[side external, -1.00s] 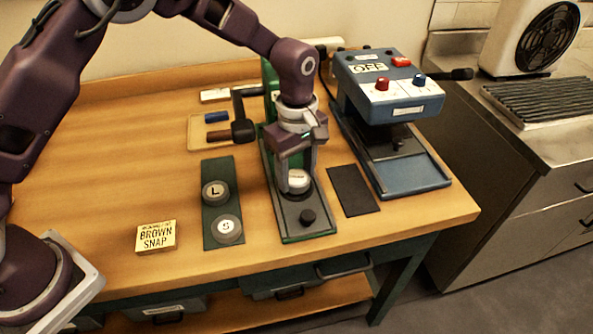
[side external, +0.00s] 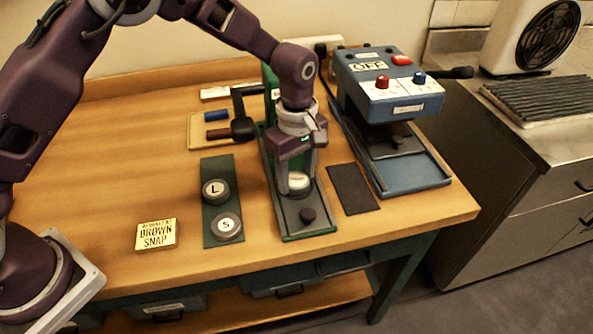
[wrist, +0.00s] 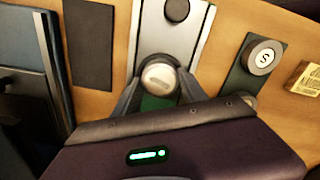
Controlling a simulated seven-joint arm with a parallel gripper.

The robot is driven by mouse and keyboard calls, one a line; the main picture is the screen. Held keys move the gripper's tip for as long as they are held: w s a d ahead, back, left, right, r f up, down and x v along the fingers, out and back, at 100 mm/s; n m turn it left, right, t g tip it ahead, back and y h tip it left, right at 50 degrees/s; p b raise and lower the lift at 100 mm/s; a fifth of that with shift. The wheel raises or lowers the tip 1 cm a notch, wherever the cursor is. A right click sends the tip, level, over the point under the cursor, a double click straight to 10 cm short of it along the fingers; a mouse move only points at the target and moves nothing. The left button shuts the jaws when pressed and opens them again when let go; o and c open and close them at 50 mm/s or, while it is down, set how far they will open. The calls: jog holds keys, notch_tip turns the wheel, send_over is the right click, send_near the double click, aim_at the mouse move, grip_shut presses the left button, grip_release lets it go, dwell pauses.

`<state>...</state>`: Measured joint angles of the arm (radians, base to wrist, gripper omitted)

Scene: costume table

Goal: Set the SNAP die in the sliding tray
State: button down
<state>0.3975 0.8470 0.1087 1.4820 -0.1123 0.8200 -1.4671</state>
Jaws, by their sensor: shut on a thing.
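A round die with a pale top (side external: 298,181) sits between the fingers of my gripper (side external: 298,186), which is shut on it. Its label is not readable; it also shows in the wrist view (wrist: 159,76). It is at the inner end of the grey sliding tray (side external: 291,212), which has a black knob and lies in the green press (side external: 266,150). I cannot tell whether the die is seated or slightly raised. A die marked S (side external: 227,226) and a die marked L (side external: 215,190) lie on a dark green mat (side external: 222,209). The S die also shows in the wrist view (wrist: 262,57).
A card reading BROWN SNAP (side external: 157,235) lies left of the mat. A bare dark pad (side external: 353,188) lies right of the tray, beside a blue machine (side external: 388,90) with an OFF sign. The press's black handle (side external: 242,127) sticks out left.

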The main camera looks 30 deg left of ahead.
jog(key=c, duration=0.9)
grip_release()
jog(key=shift+r, duration=5.45)
notch_tip(320, 180, up, 6)
jog(key=m+t, duration=0.1)
jog(key=m, duration=0.3)
send_over(297, 179)
jog(key=a, duration=0.2)
jog(key=s+a+r+m+t, duration=0.2)
jog(key=s+a+r+m, duration=0.1)
jog(key=s+a+r, duration=0.4)
jog(key=s+a+m+t, duration=0.1)
jog(key=s+a+m, duration=0.1)
jog(key=s, duration=0.5)
jog(key=s+a+f+m, duration=0.1)
jog(key=s+a+m, duration=0.1)
jog(key=s, duration=0.5)
jog(key=s+a+f+m+t, duration=0.1)
jog(key=s+a+m, duration=0.1)
jog(key=s, duration=0.5)
jog(key=shift+a+m+t, duration=0.15)
jog(key=shift+m+t, duration=0.15)
jog(key=shift+m, duration=0.2)
